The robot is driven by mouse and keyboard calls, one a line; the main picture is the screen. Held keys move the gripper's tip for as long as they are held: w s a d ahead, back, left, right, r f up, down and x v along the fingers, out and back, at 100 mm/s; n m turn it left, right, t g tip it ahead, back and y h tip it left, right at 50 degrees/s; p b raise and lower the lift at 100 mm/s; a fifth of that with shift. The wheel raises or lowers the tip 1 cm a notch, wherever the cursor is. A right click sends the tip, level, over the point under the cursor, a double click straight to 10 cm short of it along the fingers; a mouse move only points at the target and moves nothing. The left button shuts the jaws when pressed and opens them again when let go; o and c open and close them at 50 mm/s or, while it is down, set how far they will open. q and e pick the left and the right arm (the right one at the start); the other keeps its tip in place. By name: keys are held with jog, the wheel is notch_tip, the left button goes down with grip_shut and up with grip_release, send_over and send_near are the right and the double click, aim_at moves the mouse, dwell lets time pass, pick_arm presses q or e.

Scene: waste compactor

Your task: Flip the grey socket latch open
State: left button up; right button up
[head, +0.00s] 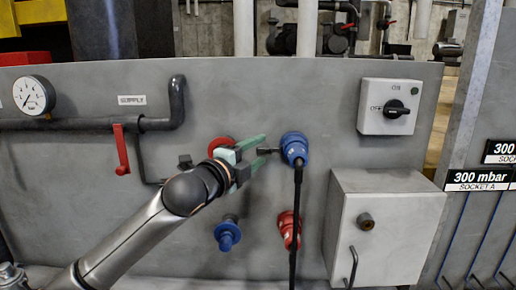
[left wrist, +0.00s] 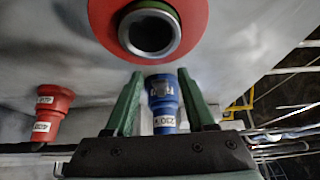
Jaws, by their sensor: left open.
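A blue socket (head: 294,148) with a black cable hanging from it sits on the grey panel. A small dark piece (head: 269,151) sticks out to its left; I cannot tell for sure that it is the grey latch. My left gripper (head: 262,148) comes in from the left with its green fingers open around or just beside that piece, short of the blue body. The left wrist view shows the open fingers (left wrist: 158,95) with a blue connector (left wrist: 163,100) visible beyond and between them. No latch is clear there. My right gripper is not in view.
A red flange (head: 221,146) is partly behind my gripper; a red round part (left wrist: 95,20) looms close in the wrist view. Below are a blue connector (head: 228,235) and a red socket (head: 289,230). A grey box (head: 385,225) and switch (head: 387,107) stand to the right.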

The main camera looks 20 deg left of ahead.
pick_arm(q)
jog(key=shift+w+d, duration=0.1)
jog(key=shift+w, duration=0.25)
grip_shut()
dwell(0.3)
